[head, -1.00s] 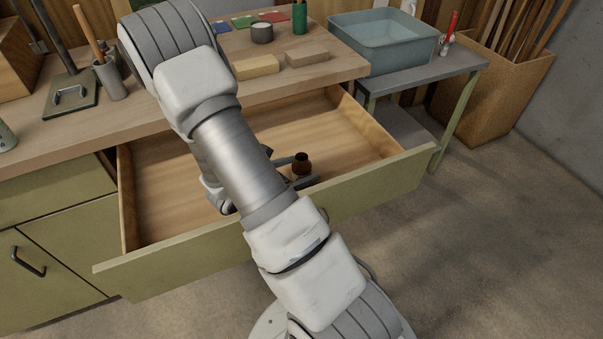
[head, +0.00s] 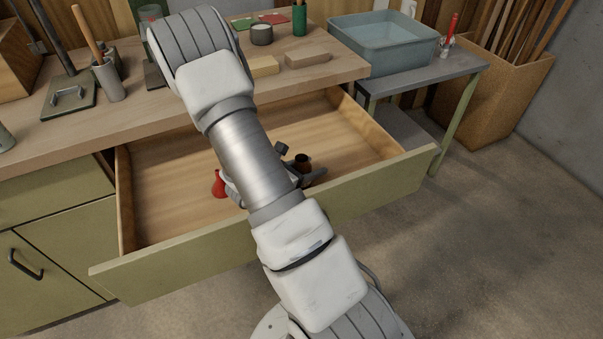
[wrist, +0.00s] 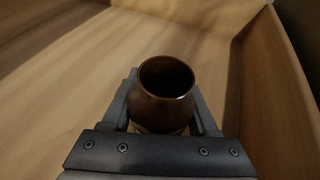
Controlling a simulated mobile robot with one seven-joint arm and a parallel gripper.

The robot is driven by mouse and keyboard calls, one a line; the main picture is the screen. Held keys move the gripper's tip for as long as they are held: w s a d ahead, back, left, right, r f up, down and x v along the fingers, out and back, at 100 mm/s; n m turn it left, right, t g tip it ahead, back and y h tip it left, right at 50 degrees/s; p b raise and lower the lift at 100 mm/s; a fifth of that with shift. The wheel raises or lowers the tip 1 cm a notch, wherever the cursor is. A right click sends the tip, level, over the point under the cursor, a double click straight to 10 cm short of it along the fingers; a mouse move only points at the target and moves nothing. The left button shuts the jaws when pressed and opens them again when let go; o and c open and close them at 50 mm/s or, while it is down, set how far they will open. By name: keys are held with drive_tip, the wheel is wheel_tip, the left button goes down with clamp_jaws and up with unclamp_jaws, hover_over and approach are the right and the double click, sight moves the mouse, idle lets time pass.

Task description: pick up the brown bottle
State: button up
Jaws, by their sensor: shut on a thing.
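The brown bottle (wrist: 163,95) is upright between the two fingers of my gripper (wrist: 163,108) in the wrist view, with its open mouth facing the camera. The fingers are shut on it from left and right. In the head view the bottle (head: 303,162) shows in the open drawer (head: 180,172), just right of my arm, with my gripper (head: 302,172) around it. My arm hides part of the gripper. I cannot tell whether the bottle's base touches the drawer floor.
A red object (head: 218,184) stands in the drawer left of my arm, partly hidden. The drawer's front panel (head: 380,194) and side walls surround the gripper. The worktop above holds two blocks, a tin (head: 261,34) and a green cylinder (head: 299,20). A blue tub (head: 385,45) stands at right.

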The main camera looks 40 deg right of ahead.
drive_tip(key=shift+c, duration=1.3)
